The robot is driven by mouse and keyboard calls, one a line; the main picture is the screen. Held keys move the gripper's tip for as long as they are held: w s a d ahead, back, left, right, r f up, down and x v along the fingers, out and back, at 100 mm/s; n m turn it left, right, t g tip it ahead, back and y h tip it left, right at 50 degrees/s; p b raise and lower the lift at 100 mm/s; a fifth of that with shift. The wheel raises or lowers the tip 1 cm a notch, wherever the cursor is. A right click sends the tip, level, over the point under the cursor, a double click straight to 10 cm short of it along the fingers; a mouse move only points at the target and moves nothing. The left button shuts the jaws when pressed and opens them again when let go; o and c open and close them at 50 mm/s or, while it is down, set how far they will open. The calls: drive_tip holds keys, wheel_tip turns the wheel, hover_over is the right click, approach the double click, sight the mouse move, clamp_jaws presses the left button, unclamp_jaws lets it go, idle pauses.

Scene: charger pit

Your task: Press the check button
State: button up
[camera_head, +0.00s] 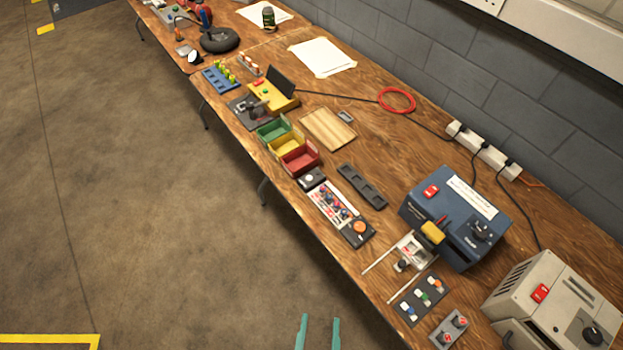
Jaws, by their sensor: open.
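My gripper (319,331) shows at the bottom edge as two teal fingers, apart and with nothing between them. It is over the floor, left of the bench's front edge and clear of everything on it. No label reading "check" can be made out. Several button-like parts are on the bench: a round orange one on a black box (360,230), a pale round one on a small black box (311,178), and a small green one on a yellow device (268,94) with a dark screen. I cannot tell which is the check button.
The wooden bench (405,190) runs diagonally along a grey block wall. Green, yellow and red bins (301,161) stand near its front edge. A blue machine (455,220) and a beige machine (550,300) stand at right. The concrete floor (140,200) at left is free.

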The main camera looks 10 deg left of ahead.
idle(0.4)
clamp_jaws()
idle(1.5)
